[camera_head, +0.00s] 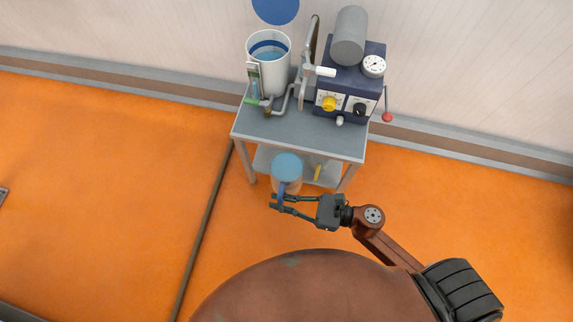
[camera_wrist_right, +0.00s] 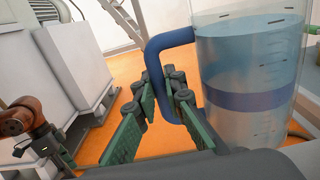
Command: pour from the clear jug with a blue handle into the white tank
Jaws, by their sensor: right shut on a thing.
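The clear jug (camera_head: 287,165) is held in front of the cart, upright as far as I can see, with blue liquid inside. In the right wrist view the jug (camera_wrist_right: 248,65) shows a dark blue band and its blue handle (camera_wrist_right: 165,42). My right gripper (camera_head: 277,202) is shut on the handle; its green-padded fingers (camera_wrist_right: 162,88) are on either side of it. The white tank (camera_head: 284,72) stands on the cart's back left, open at the top, with blue liquid inside. In the right wrist view, my left gripper (camera_wrist_right: 45,142) seems to show small at the left edge; its fingers are unclear.
The cart's grey top (camera_head: 300,127) is clear at the front. A dark blue machine (camera_head: 350,75) with a grey cylinder, gauge and knobs stands right of the tank. Pipes run between them. A dark line or pole lies left of the cart. The orange floor is open.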

